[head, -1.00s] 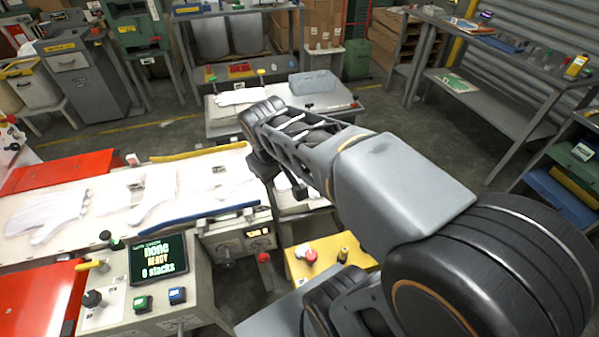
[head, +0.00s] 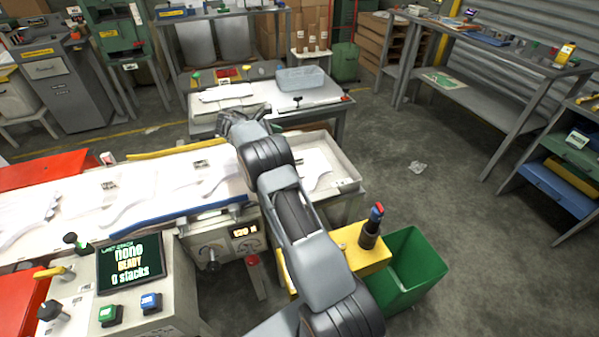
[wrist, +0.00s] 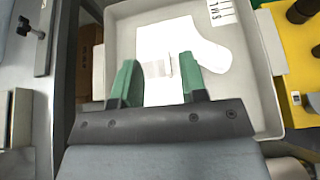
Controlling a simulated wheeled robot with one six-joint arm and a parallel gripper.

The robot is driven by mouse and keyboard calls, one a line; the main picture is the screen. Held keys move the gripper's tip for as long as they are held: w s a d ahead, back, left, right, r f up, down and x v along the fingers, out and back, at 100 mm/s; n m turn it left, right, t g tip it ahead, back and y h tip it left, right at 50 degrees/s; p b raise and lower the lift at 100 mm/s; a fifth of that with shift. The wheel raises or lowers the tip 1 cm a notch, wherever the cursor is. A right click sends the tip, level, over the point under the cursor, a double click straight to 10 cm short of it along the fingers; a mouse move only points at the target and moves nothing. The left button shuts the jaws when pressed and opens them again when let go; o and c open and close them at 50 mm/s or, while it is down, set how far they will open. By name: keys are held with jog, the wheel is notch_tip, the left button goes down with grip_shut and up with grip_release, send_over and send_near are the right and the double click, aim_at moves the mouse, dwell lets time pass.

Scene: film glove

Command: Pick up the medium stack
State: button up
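White flat glove stacks lie in a row on the long pale table; one (head: 205,178) is left of my arm. Another white stack (head: 316,168) lies in the shallow tray (head: 347,184) at the table's right end. The wrist view shows a white glove-shaped stack (wrist: 205,45) with a pale band in a grey tray (wrist: 122,30). My gripper (wrist: 158,62) is open there, its two green fingers apart with the banded part showing between them. I cannot tell its height above the stack, nor which stack is the medium one. In the head view my gripper (head: 240,118) is mostly hidden behind my wrist.
A control console with a screen (head: 130,262) reads "none", "ready", "0 stacks". A yellow box (head: 362,258) and a green bin (head: 412,270) stand at the right. The floor at right is mostly open.

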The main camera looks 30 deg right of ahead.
notch_tip(320, 180, down, 2)
jog(key=h, duration=0.1)
send_near(298, 158)
jog(key=shift+s+d+r+n+g+b, duration=0.15)
jog(key=shift+d+n+g+b, duration=0.2)
jog(key=shift+d, duration=0.85)
jog(key=shift+s+d+f, duration=0.15)
jog(key=shift+d+f, duration=0.5)
jog(key=shift+x, duration=3.1)
jog(key=shift+c, duration=0.4)
grip_shut()
